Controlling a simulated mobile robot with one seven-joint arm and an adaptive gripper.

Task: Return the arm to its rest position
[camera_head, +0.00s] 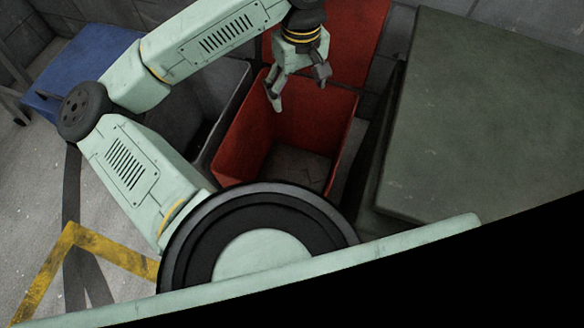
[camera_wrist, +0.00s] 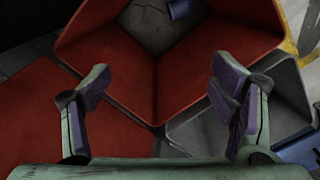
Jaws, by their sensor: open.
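My gripper (camera_head: 298,94) hangs from my bent arm over the open red bin (camera_head: 240,128), fingers pointing down. In the wrist view my gripper (camera_wrist: 160,90) has its two purple-padded fingers spread wide, with nothing between them. The red bin (camera_wrist: 215,50) fills much of that view below the fingers. Its floor looks grey, and a small blue object (camera_wrist: 180,9) lies there at the top edge, partly cut off.
A grey bin (camera_head: 237,75) stands left of the red bin, and a red panel (camera_head: 350,35) is behind it. A flat grey-green surface (camera_head: 485,120) is close on the right. A blue object (camera_head: 75,68) stands at the far left. Yellow tape (camera_head: 105,250) marks the floor.

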